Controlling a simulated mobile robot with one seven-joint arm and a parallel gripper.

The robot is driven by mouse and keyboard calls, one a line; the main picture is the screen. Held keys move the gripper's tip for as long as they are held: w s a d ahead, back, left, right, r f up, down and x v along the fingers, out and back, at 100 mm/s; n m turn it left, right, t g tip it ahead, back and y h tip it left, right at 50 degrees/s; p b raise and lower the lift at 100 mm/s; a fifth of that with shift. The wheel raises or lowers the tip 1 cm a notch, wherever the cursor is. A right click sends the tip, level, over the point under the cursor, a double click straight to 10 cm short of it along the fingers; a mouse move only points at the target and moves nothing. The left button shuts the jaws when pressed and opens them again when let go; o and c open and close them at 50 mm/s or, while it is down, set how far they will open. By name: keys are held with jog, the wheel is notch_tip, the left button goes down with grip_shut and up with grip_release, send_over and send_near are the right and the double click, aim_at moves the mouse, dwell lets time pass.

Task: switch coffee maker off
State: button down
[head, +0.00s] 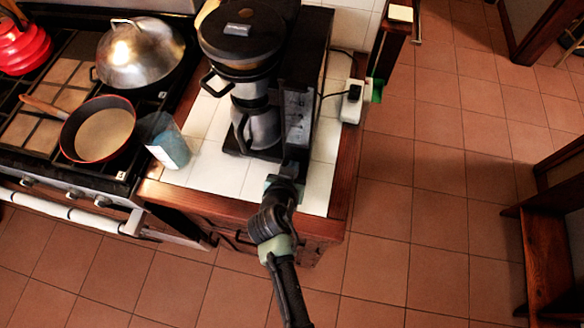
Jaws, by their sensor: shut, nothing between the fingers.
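The coffee maker (303,70) is a tall black machine on the white tiled counter, with a round black lidded top at its left. A metal carafe (258,125) stands on its base under that top. My gripper (287,170) is at the front right of the coffee maker's base, low over the counter's front edge. It looks shut, with nothing seen in it. Its tips are close to the machine's lower front. I cannot tell whether they touch it. The coffee maker's switch cannot be made out.
A white power outlet box (352,101) with a cord is right of the machine. A glass (164,140) stands at the counter's left edge. A stove holds a red pan (98,129) and a domed lid (140,51). The tiled floor (430,200) at right is open.

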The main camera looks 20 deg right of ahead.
jog(key=shift+w+d+r, duration=0.1)
jog(key=shift+w+d, duration=0.15)
jog(key=shift+w, duration=0.15)
jog(key=shift+s+r, duration=0.1)
jog(key=b+v, duration=0.1)
jog(key=v, duration=1.1)
jog(key=shift+s+a+r+b, duration=0.2)
jog(key=shift+r+b, duration=0.05)
jog(key=shift+b, duration=0.1)
jog(key=w+a+r+n+t+y, duration=0.1)
jog(key=w+a+r+t, duration=0.2)
jog(key=r, duration=0.8)
jog(key=w+r+n+t+y, duration=0.1)
jog(key=w+r+t, duration=0.35)
jog(key=r, duration=0.65)
jog(key=w+a+r+n+t+y, duration=0.15)
jog(key=w+r, duration=0.35)
jog(key=r, duration=0.6)
jog(key=s+a+r+n+t, duration=0.1)
jog(key=s+r+t, duration=0.2)
jog(key=r, duration=0.6)
jog(key=s+a+r+n+t+y, duration=0.1)
jog(key=s+r+t, duration=0.2)
jog(key=r, duration=0.6)
jog(key=s+a+r+n+t+y, duration=0.1)
jog(key=s+r+t, duration=0.2)
jog(key=r, duration=0.6)
jog(key=shift+s+a+r+t, duration=0.3)
jog(key=shift+s+t, duration=0.1)
jog(key=shift+s, duration=0.5)
